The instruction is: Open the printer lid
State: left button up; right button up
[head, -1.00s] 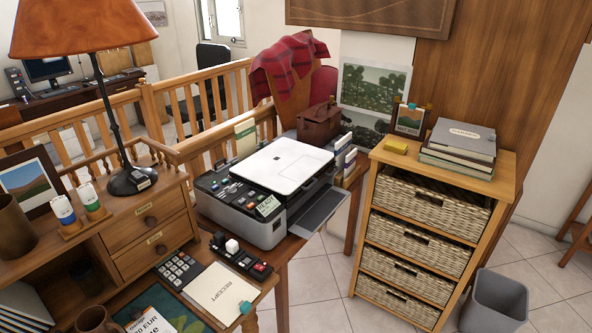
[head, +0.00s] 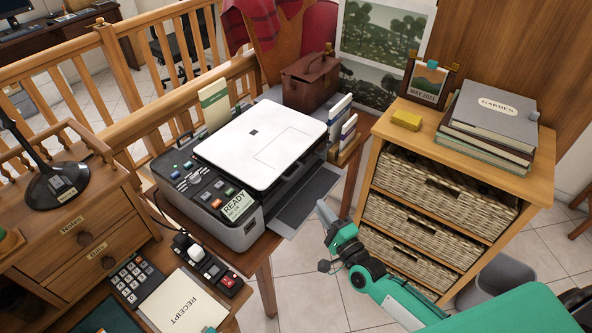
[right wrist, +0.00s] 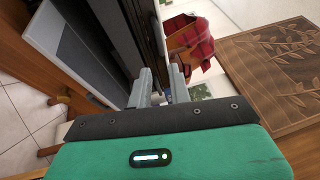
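The printer (head: 222,187) stands on the wooden desk, with its white lid (head: 262,143) lying flat and closed on top. Its left control panel shows a "READY" label, and a dark tray (head: 305,200) sticks out on its right side. My right gripper (head: 324,210) is just right of the printer, beside the tray and apart from the lid. In the right wrist view its two fingers (right wrist: 160,82) stand a small gap apart with nothing held between them. Dark and pale parts that look like the printer fill the upper left there.
A wicker-drawer cabinet (head: 381,139) with books (head: 490,115) stands to the right, near my right arm. A brown case (head: 311,82) and upright booklets (head: 341,120) are behind the printer. A receipt (head: 180,303) and calculator (head: 138,280) lie in front.

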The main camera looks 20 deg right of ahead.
jog(key=p+x, duration=0.2)
jog(key=x, duration=1)
jog(key=shift+w+p, duration=0.35)
jog(key=shift+f, duration=0.1)
grip_shut()
